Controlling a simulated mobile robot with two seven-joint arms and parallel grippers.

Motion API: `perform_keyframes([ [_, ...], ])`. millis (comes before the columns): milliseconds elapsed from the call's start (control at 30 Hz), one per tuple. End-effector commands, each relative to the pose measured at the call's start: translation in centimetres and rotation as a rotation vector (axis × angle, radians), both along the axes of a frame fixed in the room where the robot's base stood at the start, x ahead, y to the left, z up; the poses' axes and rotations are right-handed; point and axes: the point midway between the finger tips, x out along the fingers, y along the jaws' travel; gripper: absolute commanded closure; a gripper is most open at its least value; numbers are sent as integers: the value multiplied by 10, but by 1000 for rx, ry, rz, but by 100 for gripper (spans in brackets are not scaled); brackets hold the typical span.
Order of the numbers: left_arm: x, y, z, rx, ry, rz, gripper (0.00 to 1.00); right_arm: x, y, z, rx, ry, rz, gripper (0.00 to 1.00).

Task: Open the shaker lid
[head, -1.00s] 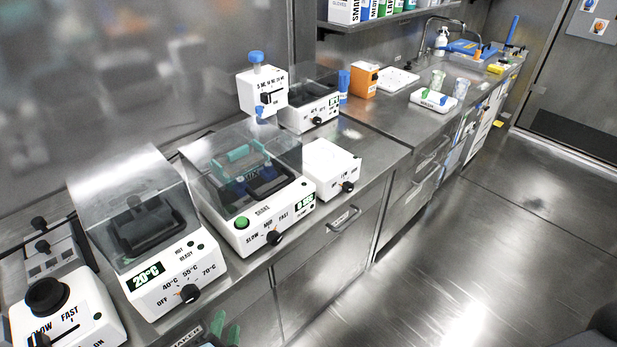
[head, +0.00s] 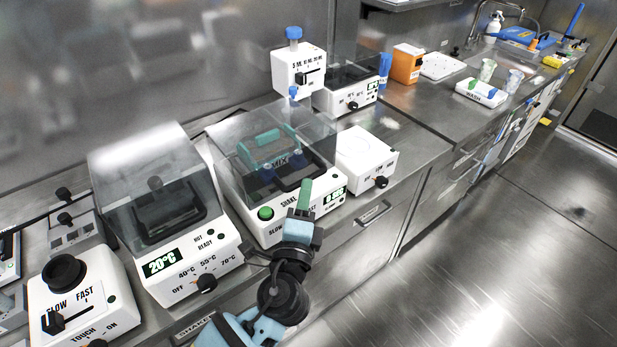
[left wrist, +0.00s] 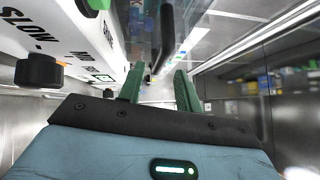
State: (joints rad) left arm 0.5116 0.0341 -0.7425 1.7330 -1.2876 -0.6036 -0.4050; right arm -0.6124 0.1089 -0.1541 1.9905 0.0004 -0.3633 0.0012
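The shaker (head: 262,232) is a white box with a green button, a black knob and a green display on its front. Its clear lid (head: 228,135) is down over a teal rack and blue-capped items. A dark handle (head: 296,174) shows at the lid's front. My left gripper (head: 305,195) has green fingers and is in front of the shaker, close to the handle in the picture. In the left wrist view its fingers (left wrist: 158,88) are apart with nothing between them. A dark bar (left wrist: 165,32) lies beyond the fingertips there; contact is not visible. My right gripper is not in view.
A heater with a clear cover (head: 150,180) and a 20°C display stands left of the shaker. A white box with a knob (head: 365,155) stands close on its right. A white device with a black dial (head: 85,290) is at lower left. The floor in front is clear.

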Motion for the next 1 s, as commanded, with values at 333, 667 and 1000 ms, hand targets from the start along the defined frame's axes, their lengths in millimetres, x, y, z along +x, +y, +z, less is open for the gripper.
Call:
perform_keyframes([
  [333, 41, -7, 6, -1, 0, -1, 66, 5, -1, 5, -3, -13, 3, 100],
  [667, 46, -8, 6, -3, 2, -1, 66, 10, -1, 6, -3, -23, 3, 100],
  [1000, 46, -8, 6, -3, 2, -1, 100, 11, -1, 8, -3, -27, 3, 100],
])
